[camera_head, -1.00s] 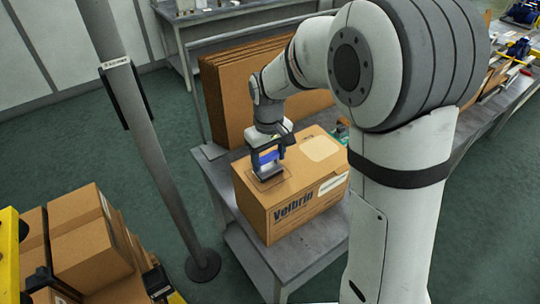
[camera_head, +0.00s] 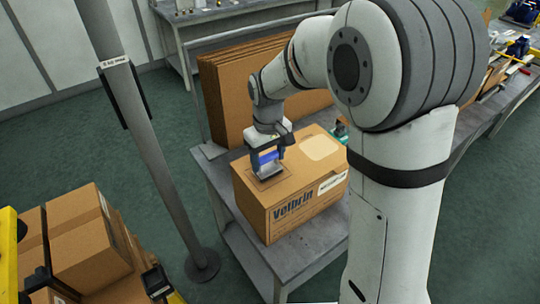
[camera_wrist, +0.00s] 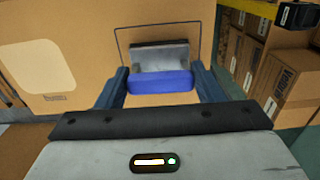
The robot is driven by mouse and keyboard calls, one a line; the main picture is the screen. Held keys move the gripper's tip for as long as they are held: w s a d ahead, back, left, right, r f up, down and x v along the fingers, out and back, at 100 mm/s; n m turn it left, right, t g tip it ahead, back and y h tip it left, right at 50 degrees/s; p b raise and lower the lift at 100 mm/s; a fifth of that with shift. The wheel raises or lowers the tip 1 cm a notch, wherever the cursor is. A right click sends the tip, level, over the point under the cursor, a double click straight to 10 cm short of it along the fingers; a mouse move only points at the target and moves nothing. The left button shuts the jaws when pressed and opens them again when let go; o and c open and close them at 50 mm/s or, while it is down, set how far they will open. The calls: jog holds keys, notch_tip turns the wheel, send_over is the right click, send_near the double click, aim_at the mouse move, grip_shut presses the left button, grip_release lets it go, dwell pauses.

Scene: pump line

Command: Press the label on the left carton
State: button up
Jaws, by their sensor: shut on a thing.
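A brown carton (camera_head: 300,215) printed "Velbrin" sits on a grey table. Its top has a thin square outline and a pale rounded patch (camera_head: 321,148), which also shows in the wrist view (camera_wrist: 35,65). My gripper (camera_head: 268,158) is over the outlined area, shut on the blue handle (camera_wrist: 160,82) of a tool with a grey block (camera_wrist: 160,55). The block is within the outline in the wrist view, at or just above the carton top; I cannot tell whether it touches. No separate label is clear under the block. A white sticker (camera_head: 334,182) is on the carton's side.
Flat cardboard sheets (camera_head: 225,100) stand behind the carton. A grey post (camera_head: 150,150) rises left of the table (camera_head: 270,265). Stacked cartons (camera_head: 85,235) are at lower left beside a yellow frame. A cluttered bench is at upper right. Green floor between is clear.

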jog(key=shift+f+b, duration=0.35)
jog(key=shift+f, duration=0.1)
dwell(1.1)
jog(key=shift+r, duration=0.1)
jog(key=shift+r+p, duration=2.45)
jog(key=shift+r, duration=1.05)
jog(key=shift+f, duration=0.1)
